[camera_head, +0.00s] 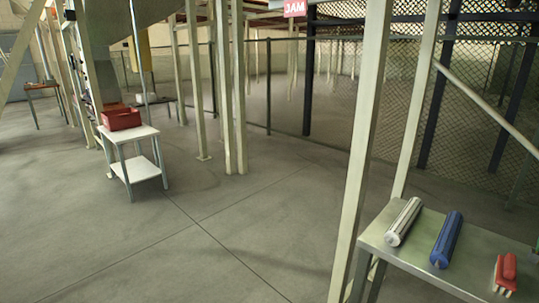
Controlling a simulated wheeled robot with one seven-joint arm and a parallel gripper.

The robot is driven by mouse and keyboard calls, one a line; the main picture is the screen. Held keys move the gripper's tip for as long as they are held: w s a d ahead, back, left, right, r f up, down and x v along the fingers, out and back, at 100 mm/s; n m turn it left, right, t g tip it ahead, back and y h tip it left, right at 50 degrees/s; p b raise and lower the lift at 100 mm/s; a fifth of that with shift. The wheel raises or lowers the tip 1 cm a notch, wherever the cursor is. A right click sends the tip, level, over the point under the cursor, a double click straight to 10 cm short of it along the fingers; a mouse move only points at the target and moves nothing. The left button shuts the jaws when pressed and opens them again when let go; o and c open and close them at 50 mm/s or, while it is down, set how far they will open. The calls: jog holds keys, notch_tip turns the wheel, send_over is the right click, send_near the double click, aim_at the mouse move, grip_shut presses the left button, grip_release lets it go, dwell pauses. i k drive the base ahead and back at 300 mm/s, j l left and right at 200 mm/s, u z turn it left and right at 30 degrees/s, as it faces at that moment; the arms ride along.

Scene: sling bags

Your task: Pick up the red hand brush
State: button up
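The red hand brush (507,270) lies on the grey metal table (428,257) at the lower right of the head view. It has a red back and handle, with pale bristles showing at its near end. It lies close to the right edge of the picture, to the right of a blue roll. My gripper is not in view, and nothing is seen touching the brush.
A white-grey roll (403,222) and a blue roll (447,239) lie on the same table. A pale post (362,150) stands at its left. A small white table (129,135) with a red bin (121,119) stands farther left. The concrete floor between is clear.

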aim_at(505, 275)
jog(key=k+l, duration=0.2)
jog(key=l, duration=0.15)
jog(key=k+l, duration=0.2)
jog(key=l, duration=0.2)
jog(key=k+l+u, duration=0.1)
jog(key=k+l, duration=0.15)
jog(key=l, duration=0.1)
